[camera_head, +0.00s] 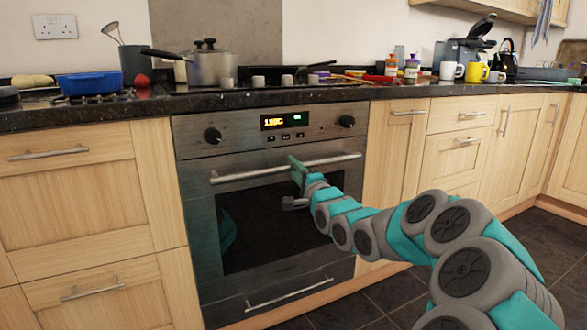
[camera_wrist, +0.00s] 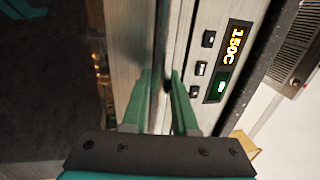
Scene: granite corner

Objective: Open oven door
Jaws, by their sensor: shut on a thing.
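The oven (camera_head: 269,200) is built in under the dark worktop, and its dark glass door (camera_head: 262,232) looks shut. A long silver bar handle (camera_head: 245,175) runs across the top of the door. My gripper (camera_head: 297,170) is at the right half of this handle, with its green fingers shut on the bar. In the wrist view the two green fingers (camera_wrist: 163,95) lie on either side of the handle (camera_wrist: 164,60).
Wooden cabinets (camera_head: 75,200) flank the oven on both sides. A second, lower handle (camera_head: 290,293) is on the drawer below the door. The worktop (camera_head: 330,96) above holds a pot (camera_head: 210,66), a blue dish (camera_head: 89,83) and mugs. Dark tiled floor (camera_head: 385,292) lies in front.

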